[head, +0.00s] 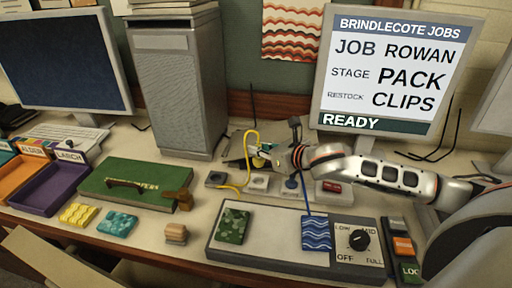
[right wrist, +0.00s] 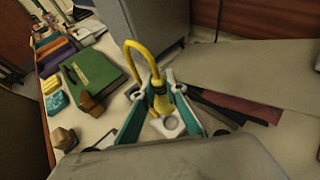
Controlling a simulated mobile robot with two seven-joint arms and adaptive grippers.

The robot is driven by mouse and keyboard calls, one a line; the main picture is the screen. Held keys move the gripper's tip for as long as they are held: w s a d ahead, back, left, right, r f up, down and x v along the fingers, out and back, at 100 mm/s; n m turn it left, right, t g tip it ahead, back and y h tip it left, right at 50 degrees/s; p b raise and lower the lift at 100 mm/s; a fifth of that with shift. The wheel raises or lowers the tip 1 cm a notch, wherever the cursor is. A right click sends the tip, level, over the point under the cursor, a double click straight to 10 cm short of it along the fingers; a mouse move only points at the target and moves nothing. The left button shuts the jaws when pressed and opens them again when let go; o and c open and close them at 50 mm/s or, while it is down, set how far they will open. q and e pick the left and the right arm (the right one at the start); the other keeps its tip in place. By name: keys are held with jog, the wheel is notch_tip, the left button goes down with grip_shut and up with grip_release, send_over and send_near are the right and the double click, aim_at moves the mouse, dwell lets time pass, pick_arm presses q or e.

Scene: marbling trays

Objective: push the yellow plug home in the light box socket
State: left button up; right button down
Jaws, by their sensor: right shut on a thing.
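My right gripper (head: 262,160) reaches in from the right and is shut on the yellow plug (right wrist: 160,98), with its teal fingers on either side. In the head view the plug is mostly hidden by the fingers; its yellow cable (head: 251,134) loops up and then down to the left. A pale socket block (head: 258,184) sits just below the gripper. In the right wrist view the plug is close to this block's round grey face (right wrist: 172,123); I cannot tell whether they touch. The light box (head: 285,257), with a dial, lies in front. My left gripper is not in view.
A dark block (head: 215,179) stands left of the socket. A blue plug with cable (head: 292,183) and a red switch (head: 332,187) stand right of it. A green case (head: 135,183) and a wooden stamp (head: 176,234) lie left. A grey tower (head: 178,90) stands behind.

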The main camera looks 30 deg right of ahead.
aim_at(261, 159)
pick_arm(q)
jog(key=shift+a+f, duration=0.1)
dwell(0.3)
pick_arm(e)
jog(key=shift+f+b, duration=0.35)
jog(key=shift+f, duration=0.25)
jog(key=shift+f+b, duration=0.4)
jog(key=shift+f, duration=0.4)
jog(key=shift+f+b, duration=0.35)
jog(key=shift+f, duration=0.6)
jog(key=shift+f+b, duration=0.35)
jog(key=shift+f, duration=0.15)
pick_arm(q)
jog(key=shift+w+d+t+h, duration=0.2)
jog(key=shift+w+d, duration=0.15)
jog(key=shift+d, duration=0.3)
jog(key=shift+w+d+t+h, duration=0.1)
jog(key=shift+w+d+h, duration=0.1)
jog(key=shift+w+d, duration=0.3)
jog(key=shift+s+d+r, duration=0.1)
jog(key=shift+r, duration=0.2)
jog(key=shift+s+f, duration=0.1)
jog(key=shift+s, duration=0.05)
